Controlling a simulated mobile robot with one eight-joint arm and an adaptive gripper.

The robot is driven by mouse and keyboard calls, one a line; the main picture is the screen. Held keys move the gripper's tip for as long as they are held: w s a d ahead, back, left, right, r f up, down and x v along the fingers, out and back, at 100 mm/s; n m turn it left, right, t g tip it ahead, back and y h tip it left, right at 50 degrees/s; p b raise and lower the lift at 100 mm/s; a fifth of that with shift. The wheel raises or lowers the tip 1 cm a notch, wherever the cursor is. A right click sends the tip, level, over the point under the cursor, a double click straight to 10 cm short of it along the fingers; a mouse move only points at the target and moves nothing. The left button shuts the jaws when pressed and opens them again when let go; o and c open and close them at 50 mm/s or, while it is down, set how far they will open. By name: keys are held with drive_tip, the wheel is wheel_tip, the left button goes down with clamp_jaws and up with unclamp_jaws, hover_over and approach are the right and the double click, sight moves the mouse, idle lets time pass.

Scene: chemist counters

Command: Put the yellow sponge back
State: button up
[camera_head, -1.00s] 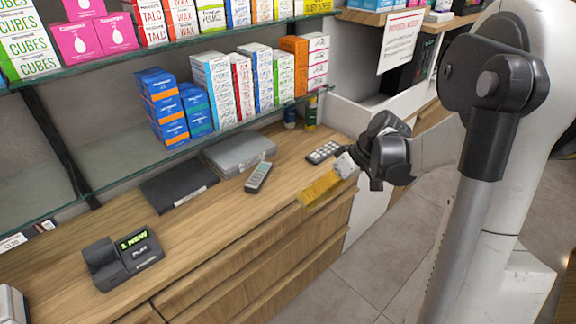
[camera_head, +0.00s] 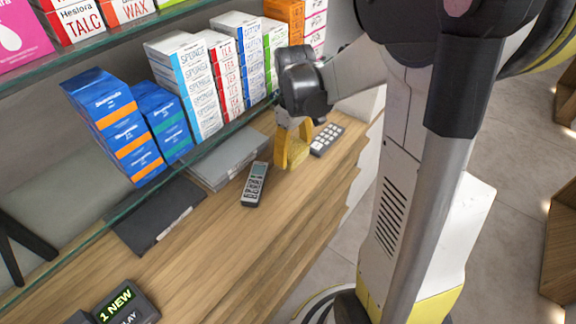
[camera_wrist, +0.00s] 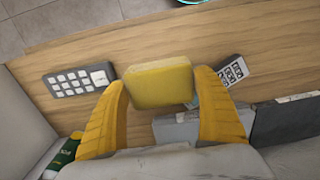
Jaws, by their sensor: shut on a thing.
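The yellow sponge (camera_wrist: 158,86) is a pale yellow block in the wrist view. It sits between the tips of the two ribbed yellow fingers of my gripper (camera_wrist: 160,80), which are shut on it. In the head view my gripper (camera_head: 292,158) points down over the wooden counter (camera_head: 240,235), between the handset and the keypad. There the sponge cannot be clearly told from the yellow fingers. Whether the sponge touches the counter I cannot tell.
A grey handset (camera_head: 255,185) lies left of my gripper and a keypad (camera_head: 326,139) right. A grey case (camera_head: 230,158) and black folder (camera_head: 155,215) lie behind. A glass shelf with boxes (camera_head: 187,80) overhangs the back.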

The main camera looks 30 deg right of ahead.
sight(294, 149)
wheel_tip(294, 149, down, 7)
drive_tip(key=shift+s+r+b, duration=0.1)
drive_tip(key=shift+b, duration=1.1)
drive_tip(key=shift+c, duration=0.4)
drive_tip(key=o, duration=1.1)
drive_tip(key=shift+r, duration=0.1)
wheel_tip(294, 149, up, 12)
drive_tip(key=p, duration=0.4)
drive_tip(key=shift+p, duration=0.35)
drive_tip(key=s+a+r+m+t, duration=0.2)
drive_tip(key=s+a+r+t, duration=0.1)
drive_tip(key=s+a, duration=0.2)
drive_tip(key=s+a+r+m+t, duration=0.2)
drive_tip(key=s+a+r+t, duration=0.2)
drive_tip(key=a, duration=0.4)
drive_tip(key=shift+s+a, duration=0.25)
drive_tip(key=shift+s, duration=0.6)
